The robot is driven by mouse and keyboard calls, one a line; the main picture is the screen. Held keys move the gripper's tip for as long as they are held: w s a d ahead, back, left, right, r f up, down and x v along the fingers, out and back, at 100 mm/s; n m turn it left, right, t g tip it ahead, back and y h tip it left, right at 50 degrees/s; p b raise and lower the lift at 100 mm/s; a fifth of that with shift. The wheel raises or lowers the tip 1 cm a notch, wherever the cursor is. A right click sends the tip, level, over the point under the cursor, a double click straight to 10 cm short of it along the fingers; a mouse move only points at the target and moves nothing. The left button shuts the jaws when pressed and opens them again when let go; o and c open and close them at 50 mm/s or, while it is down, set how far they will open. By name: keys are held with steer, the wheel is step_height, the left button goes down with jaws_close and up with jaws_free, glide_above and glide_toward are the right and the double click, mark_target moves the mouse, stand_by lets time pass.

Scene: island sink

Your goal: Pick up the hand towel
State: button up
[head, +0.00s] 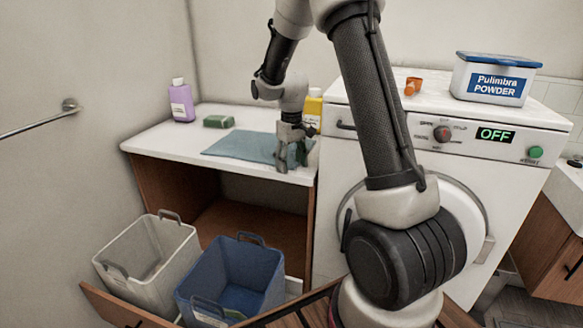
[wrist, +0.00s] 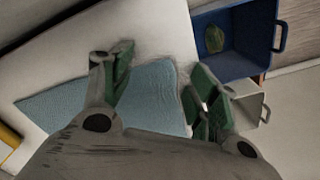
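The hand towel (head: 240,146) is a flat blue-grey cloth on the white counter beside the washing machine. It also shows in the wrist view (wrist: 150,90), stretching left from between my fingers. My gripper (head: 291,160) points down at the towel's right end, near the counter's front edge. In the wrist view my gripper (wrist: 161,84) has its two green-padded fingers spread wide apart, with towel and counter visible between them. Nothing is held. Whether the fingertips touch the cloth cannot be told.
A purple bottle (head: 181,102), a green sponge-like block (head: 218,121) and a yellow bottle (head: 312,108) stand on the counter. The washing machine (head: 460,170) rises at the right. A white bin (head: 125,250) and a blue bin (head: 255,265) stand below in front.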

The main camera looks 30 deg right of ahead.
steer(key=shift+s+f, duration=0.2)
steer(key=c, duration=0.5)
steer(key=shift+r, duration=0.3)
steer(key=shift+c, duration=0.3)
step_height(320, 180, up, 11)
steer(key=shift+w+r, duration=0.15)
jaws_close()
steer(key=shift+r, duration=0.15)
steer(key=shift+r, duration=0.15)
step_height(320, 180, up, 27)
